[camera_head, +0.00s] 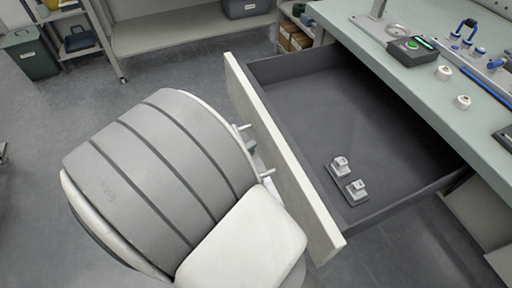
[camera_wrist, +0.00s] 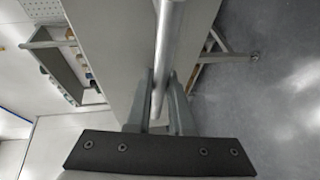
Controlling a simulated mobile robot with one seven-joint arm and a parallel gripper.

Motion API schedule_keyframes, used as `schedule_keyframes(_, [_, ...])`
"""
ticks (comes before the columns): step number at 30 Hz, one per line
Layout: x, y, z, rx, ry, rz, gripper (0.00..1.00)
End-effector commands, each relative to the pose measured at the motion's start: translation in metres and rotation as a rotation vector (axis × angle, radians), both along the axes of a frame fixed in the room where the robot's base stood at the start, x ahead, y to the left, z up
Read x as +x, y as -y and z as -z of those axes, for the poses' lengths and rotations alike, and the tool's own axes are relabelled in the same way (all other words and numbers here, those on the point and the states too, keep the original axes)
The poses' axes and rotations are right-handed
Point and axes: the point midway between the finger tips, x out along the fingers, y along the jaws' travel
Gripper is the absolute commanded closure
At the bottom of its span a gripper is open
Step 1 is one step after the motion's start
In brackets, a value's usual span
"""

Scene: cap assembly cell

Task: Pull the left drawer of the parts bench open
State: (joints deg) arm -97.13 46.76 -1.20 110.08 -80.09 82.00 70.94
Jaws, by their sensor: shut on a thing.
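The drawer (camera_head: 345,120) of the parts bench (camera_head: 385,45) stands well out from under the bench top, and its dark inside shows. Its pale front panel (camera_head: 280,160) faces my arm. The bar handle shows only in part in the head view, its ends sticking out from the front panel. In the wrist view the handle (camera_wrist: 169,40) runs between the two fingers of my gripper (camera_wrist: 160,82), which is shut on it. My arm hides most of the gripper in the head view. Two small grey parts (camera_head: 341,167) (camera_head: 357,190) stand in the drawer near its front right corner.
On the bench top are a dark box with a green button (camera_head: 412,48), two white round pieces (camera_head: 444,72) (camera_head: 462,102) and blue-handled tools (camera_head: 465,30). A shelf unit (camera_head: 180,35) stands behind, a green bin (camera_head: 30,55) at far left.

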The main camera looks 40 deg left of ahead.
Motion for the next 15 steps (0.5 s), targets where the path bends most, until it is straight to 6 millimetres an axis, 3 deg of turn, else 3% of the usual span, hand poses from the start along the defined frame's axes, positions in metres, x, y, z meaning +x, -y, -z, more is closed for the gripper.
schedule_keyframes(11, [-0.0017, -0.001, -0.0003, 0.001, 0.0, 0.0, 1.0])
schedule_keyframes(12, [-0.0016, -0.001, -0.0003, 0.001, 0.0, -0.001, 0.77])
schedule_keyframes(15, [-0.0015, -0.001, -0.0002, 0.001, 0.0, -0.001, 0.59])
